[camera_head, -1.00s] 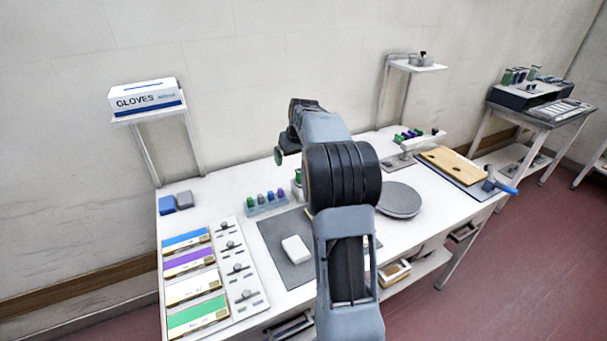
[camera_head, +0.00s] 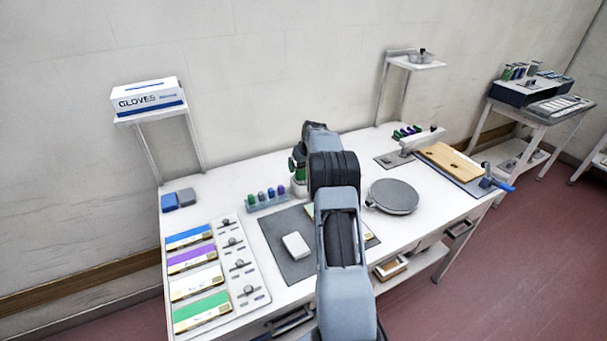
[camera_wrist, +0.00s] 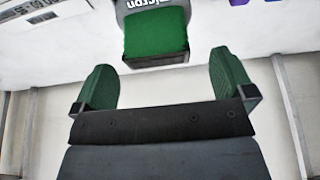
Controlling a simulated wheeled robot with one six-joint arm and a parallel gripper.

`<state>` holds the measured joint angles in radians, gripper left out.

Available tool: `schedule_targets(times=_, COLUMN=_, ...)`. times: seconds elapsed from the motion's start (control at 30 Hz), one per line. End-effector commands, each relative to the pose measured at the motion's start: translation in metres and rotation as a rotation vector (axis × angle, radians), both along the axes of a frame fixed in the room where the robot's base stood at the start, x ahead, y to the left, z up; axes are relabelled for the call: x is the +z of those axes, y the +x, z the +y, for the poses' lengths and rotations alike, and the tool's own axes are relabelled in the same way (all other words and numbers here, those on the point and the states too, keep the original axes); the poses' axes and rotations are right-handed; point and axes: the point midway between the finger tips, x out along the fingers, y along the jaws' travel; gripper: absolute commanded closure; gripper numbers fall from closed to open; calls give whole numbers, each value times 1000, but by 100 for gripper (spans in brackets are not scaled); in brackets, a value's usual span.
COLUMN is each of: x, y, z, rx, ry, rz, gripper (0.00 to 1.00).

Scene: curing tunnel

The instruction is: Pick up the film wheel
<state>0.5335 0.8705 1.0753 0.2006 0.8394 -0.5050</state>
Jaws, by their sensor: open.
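The film wheel seems to be the grey piece with a green block on it and partly hidden lettering, at the top middle of the wrist view (camera_wrist: 156,33). In the head view it appears to stand on the bench, mostly hidden by my arm, as a small pale shape (camera_head: 299,188). My gripper is open and empty in the wrist view (camera_wrist: 163,66). Its two green-padded fingers lie left and right of the green block, with a gap on both sides. In the head view my gripper (camera_head: 298,166) is just above that pale shape.
A rack with several coloured-topped bottles (camera_head: 267,200) stands close left. A grey mat (camera_head: 284,255) with a white block (camera_head: 295,246) lies in front. A round grey plate (camera_head: 393,196) is to the right. Colour-banded boxes (camera_head: 195,260) fill the left end.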

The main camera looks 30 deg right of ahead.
Motion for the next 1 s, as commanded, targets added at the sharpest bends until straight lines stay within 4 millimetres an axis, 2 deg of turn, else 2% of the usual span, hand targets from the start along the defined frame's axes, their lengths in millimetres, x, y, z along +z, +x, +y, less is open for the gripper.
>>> schedule_targets(times=0.4, x=-43, y=15, z=-5, rx=1, ry=1, rz=3, gripper=0)
schedule_targets(times=0.73, x=-49, y=17, z=-5, rx=0, ry=0, rz=1, gripper=0)
schedule_targets(times=1.0, x=-49, y=17, z=-5, rx=0, ry=0, rz=2, gripper=26)
